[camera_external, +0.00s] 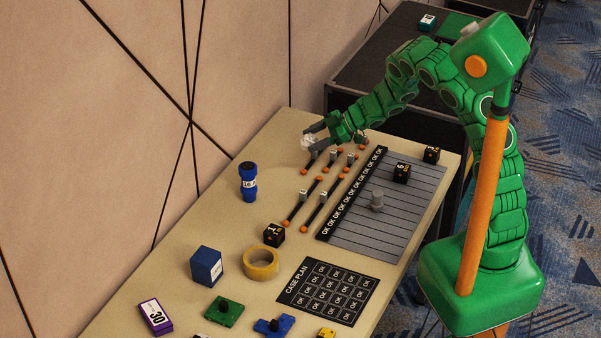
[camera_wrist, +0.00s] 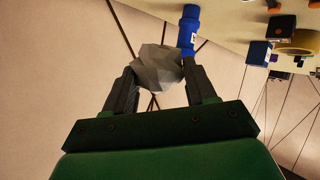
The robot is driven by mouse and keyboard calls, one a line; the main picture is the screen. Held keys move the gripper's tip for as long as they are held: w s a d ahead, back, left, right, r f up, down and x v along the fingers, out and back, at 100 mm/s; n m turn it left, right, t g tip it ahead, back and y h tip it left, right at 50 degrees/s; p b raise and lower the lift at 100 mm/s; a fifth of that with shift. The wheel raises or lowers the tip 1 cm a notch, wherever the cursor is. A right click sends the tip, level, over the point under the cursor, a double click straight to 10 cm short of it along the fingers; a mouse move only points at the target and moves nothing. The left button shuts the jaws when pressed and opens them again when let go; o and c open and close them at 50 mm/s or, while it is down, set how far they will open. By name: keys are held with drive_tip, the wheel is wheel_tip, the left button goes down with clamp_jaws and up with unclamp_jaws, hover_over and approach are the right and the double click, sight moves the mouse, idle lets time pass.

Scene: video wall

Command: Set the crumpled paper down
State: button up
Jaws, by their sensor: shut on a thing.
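The crumpled paper (camera_external: 308,141) is a small whitish-grey ball at the far left end of the table. My gripper (camera_external: 313,134) is shut on it; the arm reaches over from the right. In the wrist view the faceted grey paper (camera_wrist: 158,68) sits between the two dark fingertips of my gripper (camera_wrist: 160,82). The tan table (camera_external: 228,207) lies below. I cannot tell whether the paper touches the table or hangs above it.
A blue cylinder (camera_external: 248,182) stands nearer on the table, with bare surface around it. Rods with orange ends (camera_external: 301,207) lie right of it. A wall borders the left.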

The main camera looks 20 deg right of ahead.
drive_tip(key=s+a+n+g, duration=0.4)
drive_tip(key=s+a, duration=2)
drive_tip(key=s, duration=0.1)
hover_over(223, 237)
drive_tip(key=f, duration=0.8)
drive_tip(key=shift+s+d+f, duration=0.25)
drive_tip(key=shift+d, duration=0.15)
drive_tip(key=shift+w+a+f, duration=0.3)
drive_tip(key=shift+a+f, duration=0.1)
drive_tip(key=shift+f, duration=1.75)
drive_tip(key=o, duration=0.7)
drive_tip(key=shift+f, duration=0.15)
